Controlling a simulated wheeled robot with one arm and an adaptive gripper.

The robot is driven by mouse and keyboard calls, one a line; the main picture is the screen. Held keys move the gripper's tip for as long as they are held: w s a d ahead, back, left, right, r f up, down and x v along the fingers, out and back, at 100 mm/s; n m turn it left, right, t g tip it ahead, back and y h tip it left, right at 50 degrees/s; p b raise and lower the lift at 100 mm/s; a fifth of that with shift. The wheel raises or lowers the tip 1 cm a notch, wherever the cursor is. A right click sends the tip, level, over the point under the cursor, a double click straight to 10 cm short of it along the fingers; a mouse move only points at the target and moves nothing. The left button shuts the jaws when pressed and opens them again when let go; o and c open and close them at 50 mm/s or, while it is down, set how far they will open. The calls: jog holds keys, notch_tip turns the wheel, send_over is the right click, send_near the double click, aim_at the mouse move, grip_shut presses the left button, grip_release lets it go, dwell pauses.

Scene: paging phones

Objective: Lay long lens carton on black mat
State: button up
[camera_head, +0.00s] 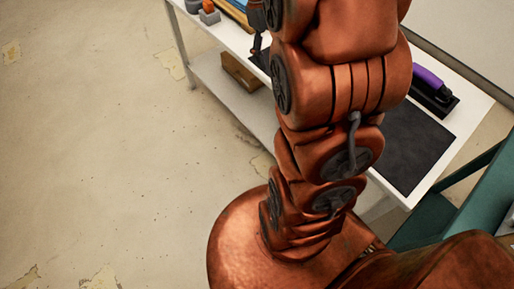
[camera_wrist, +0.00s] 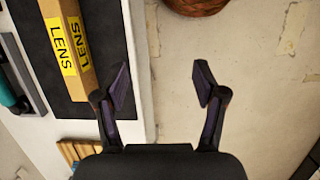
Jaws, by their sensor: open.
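The long lens carton (camera_wrist: 68,45) is yellow-brown with "LENS" printed on bright yellow labels. In the wrist view it lies lengthwise over a black mat (camera_wrist: 110,60), its upper end cut off by the picture edge. It appears to rest on the mat. My gripper (camera_wrist: 160,85) is open and empty, to the right of the carton and apart from it, with floor showing between the fingers. In the head view my arm hides the carton. A dark mat (camera_head: 408,150) shows right of my arm; I cannot tell whether it is the same mat.
The white table (camera_head: 468,105) holds a purple and black device (camera_head: 430,86) at the right. Grey and orange items (camera_head: 208,12) stand at the far left end. A brown box (camera_head: 240,73) sits on the lower shelf. A teal item (camera_wrist: 12,97) lies left of the mat. Floor left is clear.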

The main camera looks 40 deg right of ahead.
jog(key=s+a+f, duration=0.1)
jog(key=s+a, duration=0.7)
jog(key=a, duration=0.1)
jog(key=s+a+f+t, duration=0.1)
jog(key=s+a+f, duration=0.1)
jog(key=s+a, duration=0.7)
jog(key=shift+s+f+y, duration=0.25)
jog(key=shift+y, duration=0.05)
jog(key=shift+r, duration=0.2)
jog(key=shift+c, duration=0.4)
